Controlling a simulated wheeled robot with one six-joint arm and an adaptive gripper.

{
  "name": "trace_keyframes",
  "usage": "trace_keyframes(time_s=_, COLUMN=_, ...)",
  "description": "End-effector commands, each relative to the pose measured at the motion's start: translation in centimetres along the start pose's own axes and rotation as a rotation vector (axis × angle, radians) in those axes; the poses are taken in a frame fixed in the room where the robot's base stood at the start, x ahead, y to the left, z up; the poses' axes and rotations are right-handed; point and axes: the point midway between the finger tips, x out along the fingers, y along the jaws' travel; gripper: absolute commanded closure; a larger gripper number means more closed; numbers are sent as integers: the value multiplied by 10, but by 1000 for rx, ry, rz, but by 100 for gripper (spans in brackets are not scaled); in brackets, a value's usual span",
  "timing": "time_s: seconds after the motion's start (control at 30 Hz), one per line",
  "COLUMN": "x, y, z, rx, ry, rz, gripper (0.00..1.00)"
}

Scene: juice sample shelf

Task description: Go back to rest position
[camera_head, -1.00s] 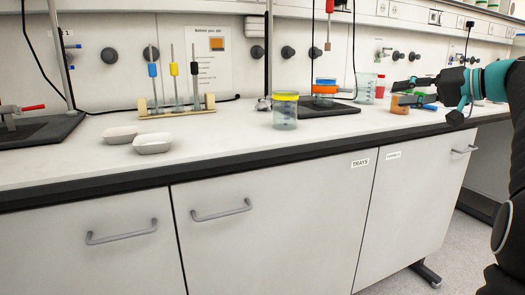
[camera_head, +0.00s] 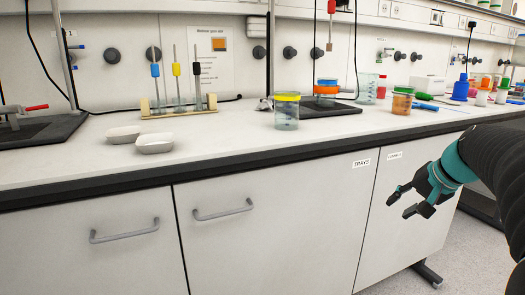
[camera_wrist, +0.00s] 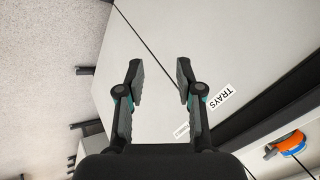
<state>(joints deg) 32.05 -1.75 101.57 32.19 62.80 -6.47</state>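My gripper (camera_head: 398,203) is at the right in the head view, below the counter's front edge and in front of the cabinet doors. Its fingers are apart with nothing between them. In the wrist view the two fingers of my gripper (camera_wrist: 158,82) stand apart before a pale cabinet door (camera_wrist: 150,110). The gripper touches nothing that I can see.
The counter (camera_head: 230,150) has a dark front edge above the cabinet doors. On it stand a yellow-lidded jar (camera_head: 286,112), an orange sample jar (camera_head: 402,102), two white trays (camera_head: 155,143) and a rack (camera_head: 178,108). Floor (camera_head: 390,284) shows at lower right.

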Motion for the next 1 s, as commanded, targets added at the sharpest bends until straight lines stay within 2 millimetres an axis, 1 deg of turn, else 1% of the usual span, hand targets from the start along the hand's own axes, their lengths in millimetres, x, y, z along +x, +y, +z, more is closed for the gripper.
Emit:
trace_keyframes(time_s=0.03, x=4, y=2, z=30, rx=-30, ry=-14, rz=50, gripper=64)
trace_keyframes(time_s=0.07, x=6, y=5, z=45, rx=-47, ry=-19, rz=81, gripper=64)
trace_keyframes(time_s=0.1, x=8, y=10, z=65, rx=-74, ry=-27, rz=120, gripper=64)
trace_keyframes(time_s=0.17, x=11, y=16, z=94, rx=-118, ry=-34, rz=171, gripper=64)
trace_keyframes(time_s=0.2, x=12, y=20, z=113, rx=-151, ry=-38, rz=203, gripper=64)
trace_keyframes(time_s=0.27, x=13, y=26, z=140, rx=-204, ry=-42, rz=243, gripper=64)
trace_keyframes(time_s=0.3, x=14, y=30, z=158, rx=-242, ry=-45, rz=266, gripper=64)
trace_keyframes(time_s=0.5, x=14, y=47, z=236, rx=-448, ry=-46, rz=337, gripper=64)
trace_keyframes(time_s=0.6, x=11, y=51, z=268, rx=-541, ry=-45, rz=338, gripper=64)
trace_keyframes(time_s=0.7, x=7, y=45, z=288, rx=-604, ry=-29, rz=308, gripper=64)
trace_keyframes(time_s=0.73, x=4, y=42, z=292, rx=-620, ry=-20, rz=298, gripper=64)
trace_keyframes(time_s=0.8, x=-2, y=32, z=296, rx=-653, ry=3, rz=273, gripper=64)
trace_keyframes(time_s=0.87, x=-5, y=29, z=297, rx=-674, ry=12, rz=259, gripper=64)
trace_keyframes(time_s=1.0, x=-5, y=26, z=299, rx=-687, ry=9, rz=251, gripper=64)
